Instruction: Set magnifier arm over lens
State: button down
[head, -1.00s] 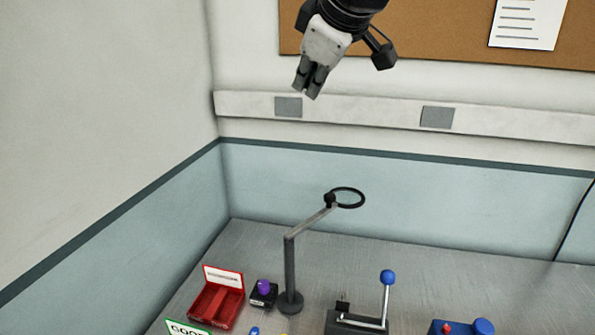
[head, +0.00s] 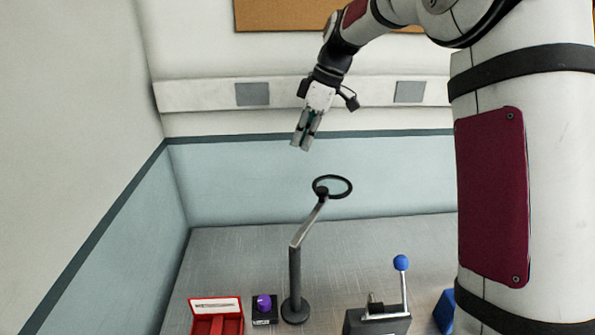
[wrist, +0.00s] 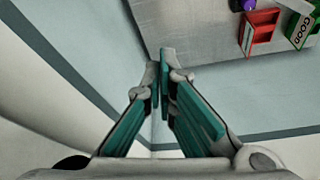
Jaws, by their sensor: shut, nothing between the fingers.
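The magnifier stand (head: 295,275) is a dark upright post on a round base on the bench. A thin grey swing arm (head: 310,222) slants up and back to the right from the post top. It ends in a black ring (head: 333,187). My gripper (head: 300,146) is shut and empty, pointing down, above and slightly left of the ring in the head view, apart from it. In the wrist view the closed fingertips (wrist: 160,75) show with nothing between them. The magnifier does not show in the wrist view. I cannot identify a separate lens on the bench.
A purple knob on a black block (head: 264,305) and a red bin (head: 217,322) stand left of the post. A blue-balled lever (head: 401,264) stands to its right. A green GOOD bin (wrist: 303,27) shows in the wrist view. Walls close the left and back.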

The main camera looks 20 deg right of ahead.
jog(key=b+x, duration=0.4)
jog(key=x, duration=0.6)
jog(key=shift+s+d+p, duration=0.4)
jog(key=shift+d+p, duration=0.05)
jog(key=shift+d, duration=0.4)
jog(key=shift+s+d+p, duration=0.4)
jog(key=shift+s+d, duration=0.05)
jog(key=shift+d, duration=0.4)
